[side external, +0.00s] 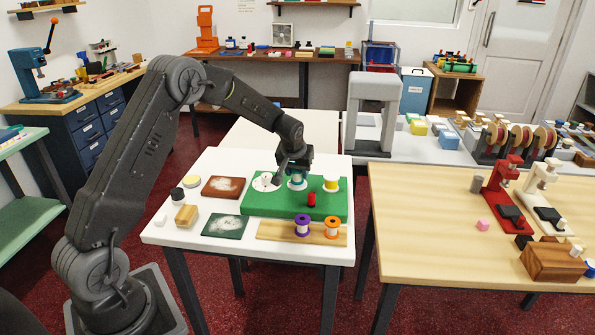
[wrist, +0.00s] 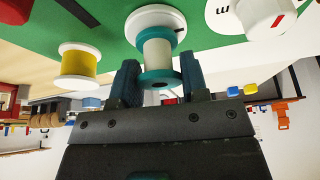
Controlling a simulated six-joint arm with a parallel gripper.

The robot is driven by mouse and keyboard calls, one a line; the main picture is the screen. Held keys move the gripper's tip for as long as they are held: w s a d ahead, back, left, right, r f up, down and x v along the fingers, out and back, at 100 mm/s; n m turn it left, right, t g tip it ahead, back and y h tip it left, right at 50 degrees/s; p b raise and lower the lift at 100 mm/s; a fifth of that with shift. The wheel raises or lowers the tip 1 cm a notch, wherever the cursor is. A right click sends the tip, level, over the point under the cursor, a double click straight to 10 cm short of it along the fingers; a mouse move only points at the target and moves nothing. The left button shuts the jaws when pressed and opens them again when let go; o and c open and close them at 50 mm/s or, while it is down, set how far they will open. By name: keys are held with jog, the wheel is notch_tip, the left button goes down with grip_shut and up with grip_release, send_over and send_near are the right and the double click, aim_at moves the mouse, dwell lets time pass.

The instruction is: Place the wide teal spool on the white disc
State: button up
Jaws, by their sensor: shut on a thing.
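The teal spool (wrist: 158,58), with teal flanges and a pale middle, is between the two fingers of my gripper (wrist: 160,86) in the wrist view. My gripper is shut on it. In the side view the spool (side external: 297,176) shows partly below my gripper (side external: 295,168). A white disc (wrist: 150,16) lies on the green board right beyond the spool's far end; its edge also shows in the side view (side external: 297,187). The spool lines up with this disc, but I cannot tell whether it touches it.
A yellow spool (side external: 331,183) and a red piece (side external: 311,199) stand on the green board (side external: 270,205). Another white round piece (side external: 264,182) is left of the spool. A purple spool (side external: 302,226) and an orange spool (side external: 332,228) stand on a wooden strip (side external: 272,230) in front.

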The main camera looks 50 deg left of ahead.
jog(key=shift+f, duration=0.2)
jog(key=o, duration=0.9)
jog(key=shift+r, duration=0.3)
jog(key=s+d+r+m, duration=0.1)
jog(key=s+d+r, duration=0.35)
jog(key=r, duration=0.35)
jog(key=s+d+r+m, duration=0.1)
jog(key=s+d+r, duration=0.35)
jog(key=r, duration=0.35)
jog(key=s+d+r+m+t+h, duration=0.1)
jog(key=s+d, duration=0.5)
jog(key=s, duration=0.6)
jog(key=s+d+r+m+t+h, duration=0.1)
jog(key=s+d+m, duration=0.3)
jog(key=s, duration=0.8)
jog(key=shift+d+r+h, duration=0.3)
jog(key=shift+d, duration=0.85)
